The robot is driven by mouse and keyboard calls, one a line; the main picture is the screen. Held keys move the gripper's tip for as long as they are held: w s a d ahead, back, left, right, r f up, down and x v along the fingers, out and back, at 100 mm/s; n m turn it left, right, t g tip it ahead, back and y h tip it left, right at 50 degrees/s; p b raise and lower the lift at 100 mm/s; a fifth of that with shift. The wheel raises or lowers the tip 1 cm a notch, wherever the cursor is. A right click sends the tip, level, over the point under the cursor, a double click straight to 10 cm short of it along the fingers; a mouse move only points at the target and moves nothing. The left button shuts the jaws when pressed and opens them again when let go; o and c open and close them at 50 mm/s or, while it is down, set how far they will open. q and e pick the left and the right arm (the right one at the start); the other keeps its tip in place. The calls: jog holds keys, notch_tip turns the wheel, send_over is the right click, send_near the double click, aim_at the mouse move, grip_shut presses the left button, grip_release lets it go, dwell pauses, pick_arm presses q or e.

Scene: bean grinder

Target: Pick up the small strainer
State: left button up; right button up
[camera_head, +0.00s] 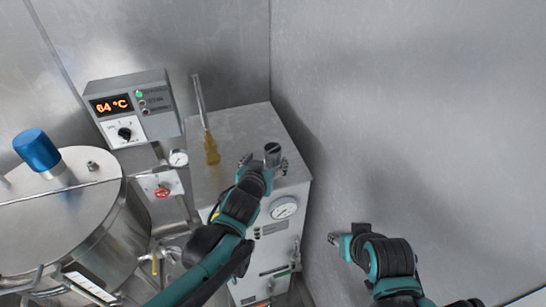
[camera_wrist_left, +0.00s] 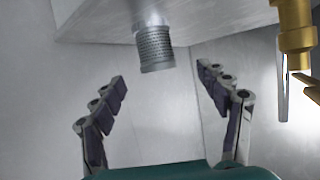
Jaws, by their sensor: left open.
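The small strainer (camera_head: 272,149) is a grey cylinder standing upright near the right side of the steel cabinet's top. In the left wrist view it is a perforated metal cylinder (camera_wrist_left: 155,50), and that picture looks upside down. My left gripper (camera_head: 264,164) is open over the cabinet top. In the left wrist view, its two fingers (camera_wrist_left: 162,78) are spread wide, with the strainer ahead and roughly between them; I see no contact. My right gripper (camera_head: 342,239) is low at the right, away from the strainer, and its jaw opening is unclear.
The steel cabinet (camera_head: 235,123) carries a round gauge on its front. A brass fitting with a metal rod (camera_head: 211,150) stands left of the strainer, and shows in the left wrist view (camera_wrist_left: 296,35). A temperature box (camera_head: 153,95) and steel tank (camera_head: 75,215) are left. Walls enclose the back and right.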

aim_at(271, 156)
pick_arm(q)
jog(key=shift+w+d+f, duration=0.1)
jog(key=shift+w+d, duration=0.2)
jog(key=shift+w, duration=0.05)
jog(key=x, duration=0.3)
jog(key=b+x, duration=0.1)
jog(key=x, duration=0.2)
jog(key=shift+f, duration=0.25)
jog(key=shift+w+d+f+b, duration=0.1)
jog(key=shift+w+f+b, duration=0.2)
jog(key=shift+w, duration=0.2)
jog(key=shift+s+r, duration=0.1)
jog(key=shift+r, duration=0.05)
jog(key=c, duration=1.3)
